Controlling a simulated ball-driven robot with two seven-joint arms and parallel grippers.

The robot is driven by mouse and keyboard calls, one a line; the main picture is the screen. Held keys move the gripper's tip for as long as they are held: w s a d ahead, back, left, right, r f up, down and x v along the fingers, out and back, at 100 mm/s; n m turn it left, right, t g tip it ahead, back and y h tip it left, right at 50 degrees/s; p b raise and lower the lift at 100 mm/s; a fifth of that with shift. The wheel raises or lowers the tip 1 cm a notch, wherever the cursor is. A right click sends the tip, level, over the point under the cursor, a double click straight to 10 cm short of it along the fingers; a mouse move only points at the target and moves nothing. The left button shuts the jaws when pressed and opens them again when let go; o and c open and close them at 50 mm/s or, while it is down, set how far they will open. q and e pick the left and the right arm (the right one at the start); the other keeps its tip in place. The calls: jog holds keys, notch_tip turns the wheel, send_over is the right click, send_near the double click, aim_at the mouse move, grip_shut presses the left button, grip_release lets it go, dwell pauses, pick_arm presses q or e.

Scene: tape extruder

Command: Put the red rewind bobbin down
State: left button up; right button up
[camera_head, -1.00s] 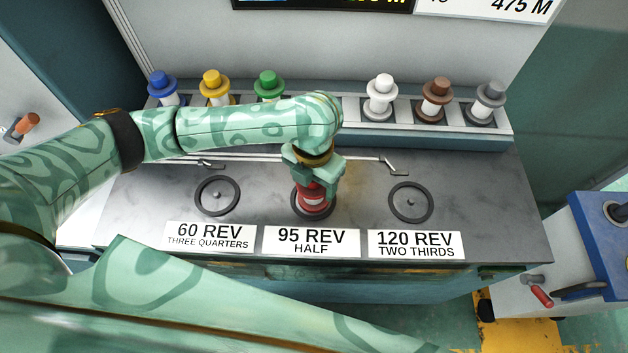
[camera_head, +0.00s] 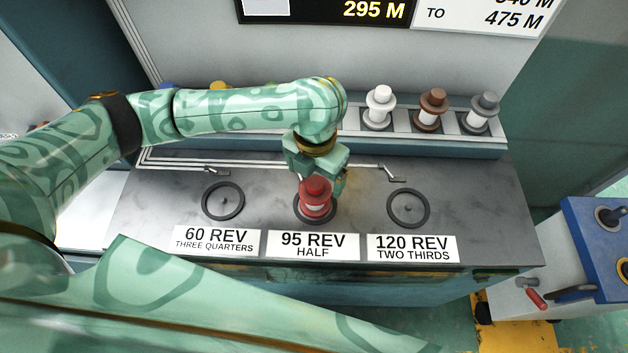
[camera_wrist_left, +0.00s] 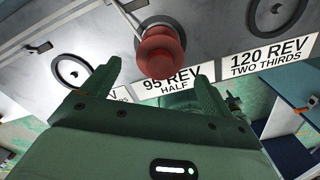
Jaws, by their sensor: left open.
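The red rewind bobbin (camera_head: 316,193) stands upright on the middle ring, behind the label "95 REV HALF" (camera_head: 312,246). It also shows in the left wrist view (camera_wrist_left: 159,52), beyond my fingertips. My left gripper (camera_head: 322,172) is open, just above and behind the bobbin in the head view. In the wrist view the two fingers of my left gripper (camera_wrist_left: 157,78) are spread wide, with the bobbin apart from them. The bobbin's base and part of the middle ring are hidden by the bobbin itself. My right gripper is not in view.
Empty rings lie at the left (camera_head: 223,201) and right (camera_head: 408,208), behind the 60 REV and 120 REV labels. White (camera_head: 379,107), brown (camera_head: 431,109) and grey (camera_head: 481,112) bobbins stand on the back rack. My left arm mostly hides the blue, yellow and green ones.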

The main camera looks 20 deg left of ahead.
pick_arm(q)
notch_tip(320, 180, up, 6)
jog(key=shift+r+p, duration=0.15)
jog(key=shift+p, duration=0.9)
dwell(0.6)
